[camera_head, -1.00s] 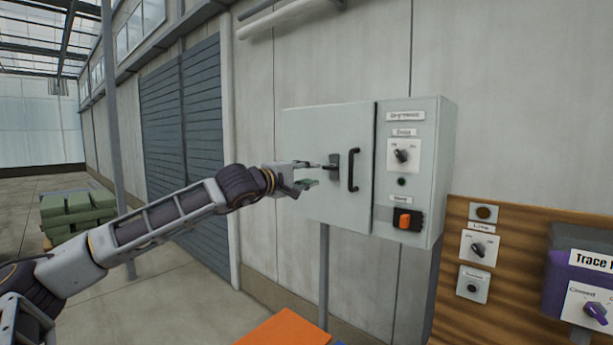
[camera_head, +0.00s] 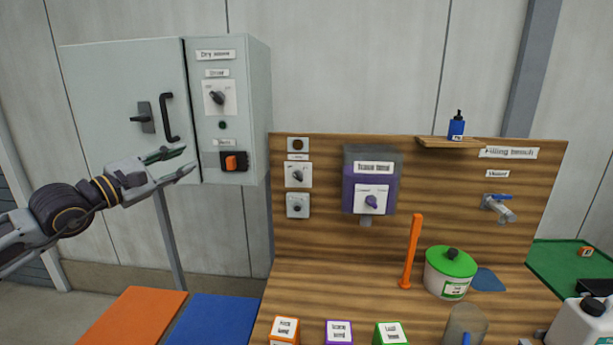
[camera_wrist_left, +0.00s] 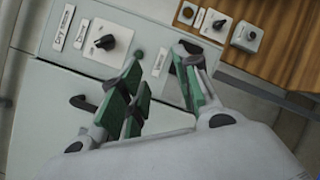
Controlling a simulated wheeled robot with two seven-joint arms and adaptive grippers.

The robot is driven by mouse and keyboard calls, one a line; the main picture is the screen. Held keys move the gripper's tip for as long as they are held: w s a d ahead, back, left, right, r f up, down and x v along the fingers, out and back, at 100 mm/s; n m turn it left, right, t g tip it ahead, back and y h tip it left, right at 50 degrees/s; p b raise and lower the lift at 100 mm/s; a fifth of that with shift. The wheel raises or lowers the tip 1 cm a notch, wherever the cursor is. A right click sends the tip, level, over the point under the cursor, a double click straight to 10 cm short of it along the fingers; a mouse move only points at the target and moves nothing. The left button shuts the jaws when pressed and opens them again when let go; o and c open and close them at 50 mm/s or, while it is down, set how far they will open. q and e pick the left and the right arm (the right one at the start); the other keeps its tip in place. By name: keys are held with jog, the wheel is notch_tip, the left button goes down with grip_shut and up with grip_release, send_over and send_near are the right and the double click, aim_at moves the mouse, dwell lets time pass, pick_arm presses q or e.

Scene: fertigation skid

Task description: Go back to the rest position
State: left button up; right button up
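My left gripper (camera_head: 176,163) reaches in from the left in the head view, in front of the grey cabinet (camera_head: 125,95). Its fingers are spread apart with nothing between them. In the left wrist view the green-padded fingers of this gripper (camera_wrist_left: 163,75) also stand apart, with the cabinet's panel behind them. The cabinet door looks closed. Its latch (camera_head: 146,117) and black handle (camera_head: 169,117) are up and left of the fingertips. My right gripper is not in view.
The cabinet's side panel has a black knob (camera_head: 217,97) and an orange switch (camera_head: 232,161). To the right, a wooden bench board (camera_head: 300,240) bears a purple dispenser (camera_head: 368,188), a green-lidded tub (camera_head: 450,272), an orange rod (camera_head: 411,252) and small boxes. An orange mat (camera_head: 135,318) and blue mat (camera_head: 215,322) lie below.

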pick_arm(q)
jog(key=s+d+f+n+t+h, duration=0.2)
jog(key=s+d+f+n+t, duration=0.3)
jog(key=n, duration=0.8)
jog(key=s+a+f+n+g+y, duration=0.2)
jog(key=a+f+n+g+y, duration=0.15)
jog(key=f+n+y, duration=0.8)
jog(key=s+a+f+n+g+y, duration=0.1)
jog(key=a+f+n+g+y, duration=0.4)
jog(key=f+n, duration=1.15)
jog(key=s+d+f+n+g+h, duration=0.2)
jog(key=s+d+f+n+g, duration=0.3)
jog(key=s+f, duration=0.5)
jog(key=s+d+f+n+g+h, duration=0.35)
jog(key=s+d+f+n, duration=0.2)
jog(key=s+f, duration=0.55)
jog(key=s+a+f+g+y, duration=0.1)
jog(key=s+f+g, duration=0.15)
jog(key=f, duration=2.75)
jog(key=s+a+f, duration=0.3)
jog(key=s+f, duration=0.7)
jog(key=s, duration=0.1)
jog(key=s+a+f+m, duration=0.1)
jog(key=s+a+f, duration=0.2)
jog(key=s+f, duration=0.7)
jog(key=shift+s+a+f+y, duration=0.25)
jog(key=shift+s+y, duration=0.05)
jog(key=shift+s, duration=0.4)
